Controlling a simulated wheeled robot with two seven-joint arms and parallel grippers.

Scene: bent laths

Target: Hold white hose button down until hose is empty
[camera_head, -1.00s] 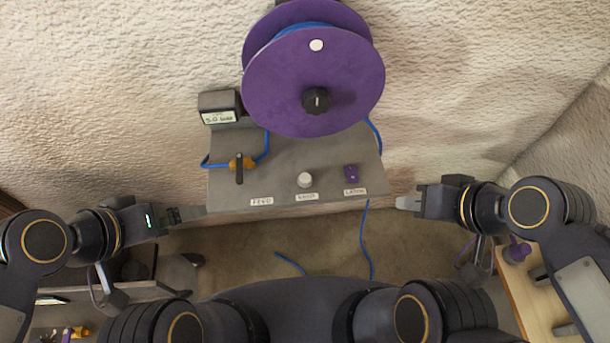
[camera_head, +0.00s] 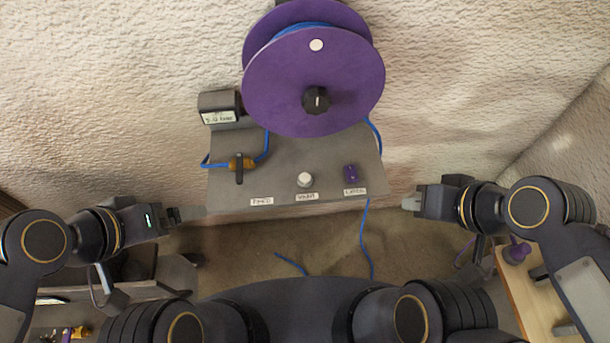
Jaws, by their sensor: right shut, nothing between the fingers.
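A white round button (camera_head: 305,180) sits on the grey panel (camera_head: 290,150), above the middle label. A blue hose (camera_head: 365,240) hangs below the panel's right side, and a loose blue end (camera_head: 290,264) shows to its left. More blue hose is wound on the purple reel (camera_head: 290,85). My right gripper (camera_head: 411,202) is shut and empty, just right of the panel's lower right corner, apart from the button. My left gripper (camera_head: 190,213) is by the panel's lower left corner, apart from the button; its finger gap is not clear.
A yellow valve with a black lever (camera_head: 240,166) sits at the panel's left, above a label. A purple latch (camera_head: 351,174) is at the right. A dark gauge box (camera_head: 219,108) stands at upper left. A wooden table (camera_head: 530,285) is at lower right.

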